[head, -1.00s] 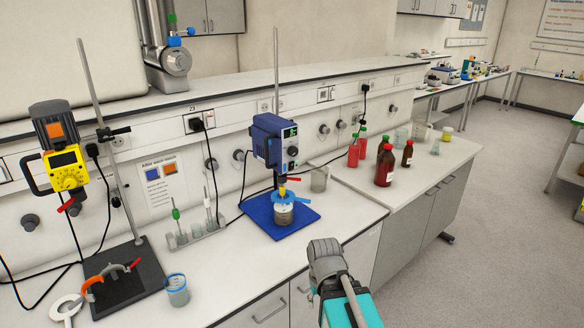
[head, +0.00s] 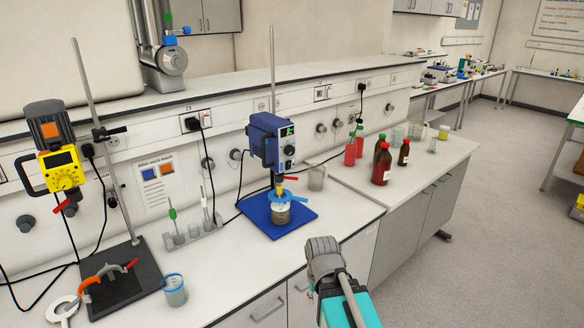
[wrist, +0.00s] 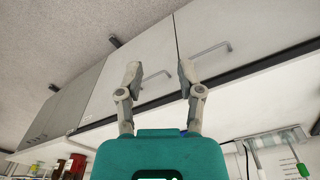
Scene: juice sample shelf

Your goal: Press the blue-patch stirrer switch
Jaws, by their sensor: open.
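A blue stirrer (head: 266,146) with a dark front panel, a small green-lit display (head: 287,131) and a round knob (head: 289,151) hangs on a rod at mid-bench. Its blue base (head: 293,227) carries a clear vessel with a blue collar. I cannot pick out a separate blue patch or switch. My gripper (wrist: 159,72) is open and empty in the wrist view, its fingers facing the cabinet fronts below the bench. In the head view only my teal gripper body and grey wrist show, low right, in front of the bench and apart from the stirrer; the fingertips are not visible there.
A yellow and grey stirrer (head: 61,170) with an orange patch stands left. A notice (head: 159,177) shows blue and orange squares. A beaker (head: 174,290) is near the front edge; red bottles (head: 381,164) are right. A tube rack (head: 192,234) stands left of the blue base.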

